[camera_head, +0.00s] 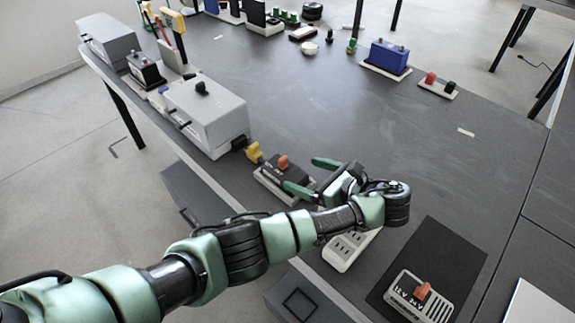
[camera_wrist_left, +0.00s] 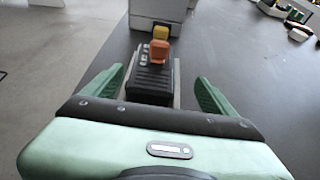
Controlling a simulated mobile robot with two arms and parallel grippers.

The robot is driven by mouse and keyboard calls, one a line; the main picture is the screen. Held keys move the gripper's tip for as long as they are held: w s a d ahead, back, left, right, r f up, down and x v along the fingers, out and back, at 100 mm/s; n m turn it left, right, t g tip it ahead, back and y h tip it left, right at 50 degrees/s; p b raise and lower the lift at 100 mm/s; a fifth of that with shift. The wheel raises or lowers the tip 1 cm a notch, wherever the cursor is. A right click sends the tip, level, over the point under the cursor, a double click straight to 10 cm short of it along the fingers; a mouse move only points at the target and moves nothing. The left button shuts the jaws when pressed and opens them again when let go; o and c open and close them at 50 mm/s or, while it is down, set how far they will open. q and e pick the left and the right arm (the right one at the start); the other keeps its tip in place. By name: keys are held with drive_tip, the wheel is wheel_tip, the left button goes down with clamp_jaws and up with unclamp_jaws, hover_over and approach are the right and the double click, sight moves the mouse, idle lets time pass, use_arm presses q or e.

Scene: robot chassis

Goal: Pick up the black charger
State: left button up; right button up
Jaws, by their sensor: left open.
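A black charger (camera_head: 291,169) with an orange knob or plug on top sits on a light base on the dark table, near its front edge. It also shows in the left wrist view (camera_wrist_left: 150,82), straight ahead. My left gripper (camera_head: 312,177) is open, with its green fingers pointing at the charger. In the left wrist view the fingers (camera_wrist_left: 157,92) stand apart to the left and right of the charger's near end, with nothing visibly gripped. The arm and hand hide part of the charger's near side. My right gripper is not in view.
A yellow connector (camera_head: 254,152) and a large grey box (camera_head: 207,112) stand just beyond the charger. A white socket strip (camera_head: 345,250) lies under my left forearm. A grey device (camera_head: 425,298) rests on a black mat (camera_head: 445,250). The table's middle is clear.

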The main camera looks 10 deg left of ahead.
sight(284, 169)
use_arm(q)
drive_tip(key=x, duration=0.2)
drive_tip(key=shift+a+b, duration=0.3)
drive_tip(key=shift+a, duration=0.35)
drive_tip(key=x, duration=0.3)
drive_tip(key=shift+a+f+p, duration=0.2)
drive_tip(key=shift+a+p, duration=0.2)
drive_tip(key=shift+w+a+f, duration=0.2)
drive_tip(key=shift+a, duration=0.1)
drive_tip(key=shift+d, duration=0.1)
drive_tip(key=c, duration=1.8)
clamp_jaws()
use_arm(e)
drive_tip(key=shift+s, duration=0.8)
use_arm(q)
drive_tip(key=shift+r, duration=0.15)
